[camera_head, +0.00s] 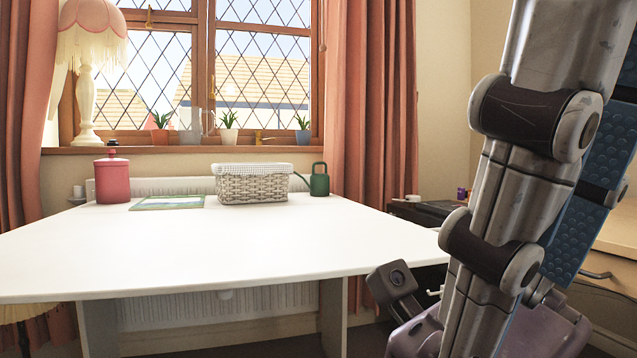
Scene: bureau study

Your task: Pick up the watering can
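The watering can (319,182) is small and dark green, with a handle on top and a thin spout pointing left. It stands upright near the back right of the white table (230,240), just right of a wicker basket. Part of my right arm or gripper (500,225), grey metal with dark joints and blue textured pads, fills the right side of the view close to the camera. It is well in front of and to the right of the can, not touching it. I cannot tell whether this gripper is open or shut. My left gripper is not in view.
The wicker basket (253,187) with a white checked lining, a pink canister (112,181) and a flat framed picture (167,203) lie along the table's back. The table's front and middle are clear. Behind are a windowsill with potted plants, a lamp (87,60) and curtains (372,100).

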